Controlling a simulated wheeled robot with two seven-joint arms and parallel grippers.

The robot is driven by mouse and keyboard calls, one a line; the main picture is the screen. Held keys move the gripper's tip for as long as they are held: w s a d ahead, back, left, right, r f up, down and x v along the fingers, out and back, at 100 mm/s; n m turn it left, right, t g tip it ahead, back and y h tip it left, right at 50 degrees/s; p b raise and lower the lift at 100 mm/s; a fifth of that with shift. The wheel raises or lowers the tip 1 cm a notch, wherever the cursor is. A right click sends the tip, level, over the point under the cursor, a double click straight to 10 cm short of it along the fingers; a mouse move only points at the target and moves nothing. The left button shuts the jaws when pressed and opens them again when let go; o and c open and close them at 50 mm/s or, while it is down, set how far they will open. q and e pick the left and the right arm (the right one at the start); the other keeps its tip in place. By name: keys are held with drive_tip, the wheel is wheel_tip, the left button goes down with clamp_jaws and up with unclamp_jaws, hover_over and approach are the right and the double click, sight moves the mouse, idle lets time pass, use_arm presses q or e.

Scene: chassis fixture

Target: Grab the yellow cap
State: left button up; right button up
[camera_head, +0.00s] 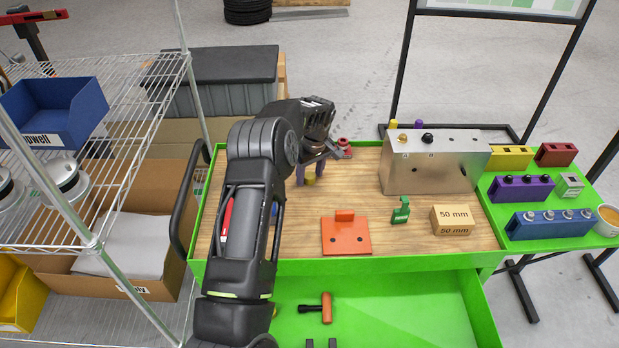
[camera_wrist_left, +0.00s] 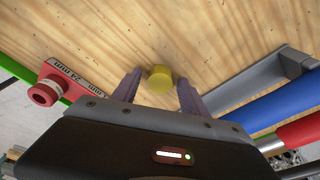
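The yellow cap (camera_head: 311,181) stands on the wooden worktop, partly hidden by my left gripper in the head view. In the left wrist view the yellow cap (camera_wrist_left: 160,79) is a short round piece between my fingertips. My left gripper (camera_head: 307,174) points down at it with its purple fingers apart. In the left wrist view, gaps show between the cap and both fingers of my left gripper (camera_wrist_left: 158,88). My right gripper is not clearly seen.
A red 24 mm gauge (camera_wrist_left: 68,80) lies close to the left gripper. The metal fixture block (camera_head: 435,165), orange plate (camera_head: 346,238), green piece (camera_head: 401,211) and 50 mm box (camera_head: 453,220) stand to the right. An open green drawer (camera_head: 400,310) holds an orange-handled tool (camera_head: 326,307).

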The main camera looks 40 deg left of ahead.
sight(310, 176)
use_arm(q)
clamp_jaws()
idle(0.3)
drive_tip(key=shift+r, duration=0.6)
wheel_tip(310, 176, up, 9)
drive_tip(key=b, duration=0.2)
drive_tip(key=shift+f, duration=0.1)
